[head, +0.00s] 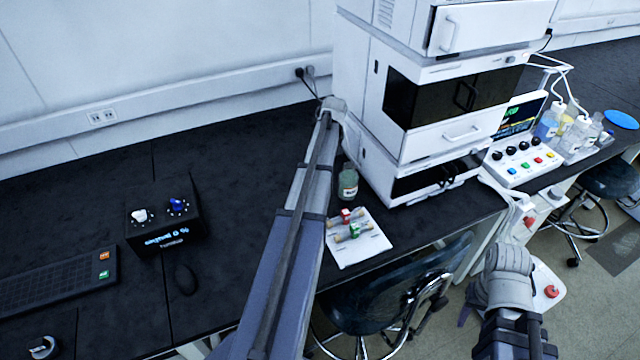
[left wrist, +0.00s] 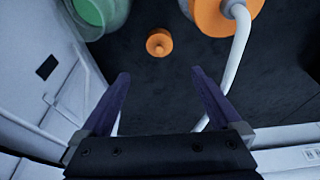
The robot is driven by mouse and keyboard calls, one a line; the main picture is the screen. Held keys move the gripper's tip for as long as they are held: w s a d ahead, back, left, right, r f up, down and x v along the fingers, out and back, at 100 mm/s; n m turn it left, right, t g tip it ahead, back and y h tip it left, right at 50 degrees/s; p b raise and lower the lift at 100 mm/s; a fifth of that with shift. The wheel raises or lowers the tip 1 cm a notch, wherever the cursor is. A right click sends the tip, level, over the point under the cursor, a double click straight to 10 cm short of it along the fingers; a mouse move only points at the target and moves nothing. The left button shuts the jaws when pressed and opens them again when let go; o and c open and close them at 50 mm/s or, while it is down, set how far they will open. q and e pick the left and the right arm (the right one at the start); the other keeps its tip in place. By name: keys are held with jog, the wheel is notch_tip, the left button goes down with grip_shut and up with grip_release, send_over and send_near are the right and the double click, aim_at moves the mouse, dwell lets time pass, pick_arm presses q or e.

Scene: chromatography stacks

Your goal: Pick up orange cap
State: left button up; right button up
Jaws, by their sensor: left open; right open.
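In the left wrist view, a small round orange cap (left wrist: 159,42) with a raised knob rests on the black bench. It lies beyond my left gripper (left wrist: 162,85), roughly between the line of its two dark purple fingers. A larger orange round piece (left wrist: 209,14) with a white tube is at the top edge, partly cut off. The orange cap does not show in the head view. My right gripper (head: 466,314) is low on the right, over the floor, mostly hidden by its own arm.
A green-tinted glass vessel (left wrist: 97,12) is near the cap. A tall white chromatography stack (head: 400,180) stands right of my left arm. A bottle (head: 348,184) and a white tray (head: 372,244) with vials are on the bench (head: 80,210). A black control box (head: 163,215) stands left.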

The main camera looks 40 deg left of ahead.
pick_arm(q)
notch_tip(320, 180, down, 6)
jog(key=b, duration=0.4)
jog(key=shift+r, duration=0.25)
jog(key=shift+w+a+f+b, duration=0.1)
jog(key=shift+a+f+b, duration=0.05)
jog(key=shift+b, duration=0.15)
jog(key=b+x, duration=0.6)
jog(key=shift+f, duration=0.2)
jog(key=shift+r, duration=0.1)
jog(key=c, duration=1.4)
jog(key=shift+r, duration=0.1)
